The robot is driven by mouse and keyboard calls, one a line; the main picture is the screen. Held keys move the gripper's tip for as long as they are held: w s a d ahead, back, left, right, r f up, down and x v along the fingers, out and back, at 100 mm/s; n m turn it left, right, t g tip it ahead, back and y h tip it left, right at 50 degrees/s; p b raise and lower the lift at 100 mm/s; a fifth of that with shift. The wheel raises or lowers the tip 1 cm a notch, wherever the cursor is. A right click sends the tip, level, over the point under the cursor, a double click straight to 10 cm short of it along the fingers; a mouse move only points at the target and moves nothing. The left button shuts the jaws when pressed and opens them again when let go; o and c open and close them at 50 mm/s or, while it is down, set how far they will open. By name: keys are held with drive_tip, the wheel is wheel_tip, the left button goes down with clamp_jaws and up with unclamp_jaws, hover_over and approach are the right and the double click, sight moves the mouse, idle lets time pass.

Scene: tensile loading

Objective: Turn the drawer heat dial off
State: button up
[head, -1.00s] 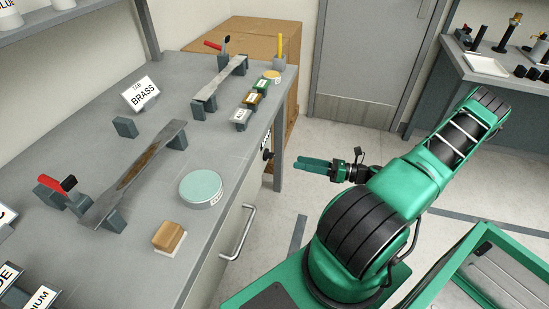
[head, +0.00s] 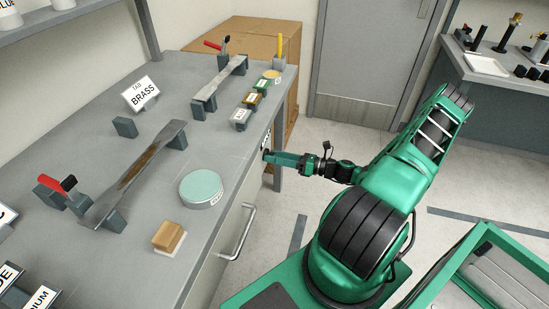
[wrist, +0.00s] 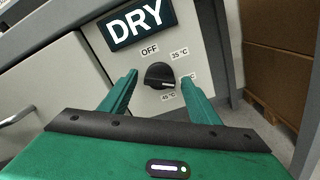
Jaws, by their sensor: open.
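The heat dial (wrist: 159,76) is a black round knob on the light drawer-side panel, under a dark DRY sign (wrist: 137,22). Labels around it read OFF (wrist: 150,49) at the upper left, 35 °C at the upper right and 45 °C below; another label at the right is partly hidden by a finger. A white line on the knob points right, toward that partly hidden label. My gripper (wrist: 160,84) is open, with one green finger on each side of the knob, and it looks empty. In the head view my gripper (head: 268,156) is at the bench's front face and hides the dial.
The bench top (head: 225,155) above carries a round pale green tin (head: 200,188), a wooden block (head: 168,236) and small labelled boxes. A drawer handle (head: 240,232) sticks out left of the dial. A cardboard box (wrist: 275,75) stands to the right.

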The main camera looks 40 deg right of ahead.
drive_tip(key=c, duration=1.1)
drive_tip(key=shift+o, duration=0.2)
drive_tip(key=shift+n, duration=0.3)
drive_tip(key=n, duration=2.3)
drive_tip(key=shift+f, duration=0.1)
drive_tip(key=shift+n, duration=0.3)
drive_tip(key=shift+s, duration=0.1)
